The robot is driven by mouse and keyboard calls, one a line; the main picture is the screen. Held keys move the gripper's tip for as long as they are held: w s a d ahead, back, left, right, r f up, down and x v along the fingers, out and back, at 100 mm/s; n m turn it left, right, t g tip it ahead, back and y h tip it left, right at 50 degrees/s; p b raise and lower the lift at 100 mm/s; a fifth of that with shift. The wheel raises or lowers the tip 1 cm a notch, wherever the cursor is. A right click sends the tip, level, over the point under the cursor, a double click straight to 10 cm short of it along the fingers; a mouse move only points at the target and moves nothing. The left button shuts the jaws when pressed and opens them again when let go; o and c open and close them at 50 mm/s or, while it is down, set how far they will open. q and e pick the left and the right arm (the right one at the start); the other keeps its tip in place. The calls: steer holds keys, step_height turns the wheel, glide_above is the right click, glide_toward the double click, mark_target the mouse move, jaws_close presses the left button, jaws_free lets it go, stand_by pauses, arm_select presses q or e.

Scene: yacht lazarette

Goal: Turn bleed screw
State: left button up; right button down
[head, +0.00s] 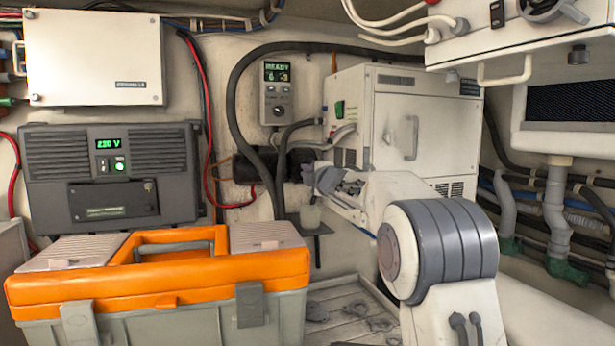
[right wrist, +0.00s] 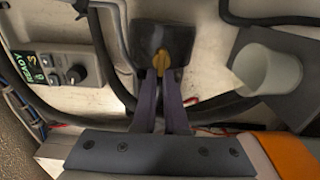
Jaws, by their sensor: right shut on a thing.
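The yellow bleed screw (right wrist: 161,62) shows in the right wrist view, on a dark block (right wrist: 172,38) on the wall. My right gripper (right wrist: 162,76) is shut on the screw, with its two purple-grey fingers on either side of the yellow head. In the head view my right gripper (head: 318,177) reaches in front of the dark block (head: 245,168), and the screw is hidden there. A pale cup (head: 310,216) stands on a dark bracket below the gripper. The cup also shows at the right of the right wrist view (right wrist: 266,70). My left gripper is not in view.
A control panel (head: 276,92) with a green display is on the wall above. Black hoses (head: 236,105) run around the block. A white cabinet (head: 400,115) stands close to the right. An orange-lidded toolbox (head: 160,285) fills the front left.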

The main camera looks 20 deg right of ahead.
steer(key=shift+s+d+f+n+b, duration=0.1)
steer(key=shift+d+n+b, duration=0.55)
steer(key=shift+n, duration=2.3)
steer(key=shift+w+d+f+n+b, duration=0.1)
steer(key=shift+n+b, duration=1.05)
steer(key=shift+n, duration=1.75)
steer(key=shift+s+d+f+n+b, duration=0.2)
steer(key=shift+n+b, duration=0.7)
steer(key=shift+n, duration=2.05)
steer(key=shift+w+r, duration=0.1)
steer(key=shift+r, duration=0.05)
steer(key=c, duration=0.8)
jaws_free()
steer(key=s+b, duration=0.1)
steer(key=s, duration=0.2)
steer(key=s+b, duration=0.1)
steer(key=s, duration=0.2)
steer(key=s+b, duration=0.2)
steer(key=s, duration=0.2)
steer(key=shift+s+d+f, duration=0.1)
steer(key=shift+d+f, duration=0.05)
steer(key=shift+f, duration=0.15)
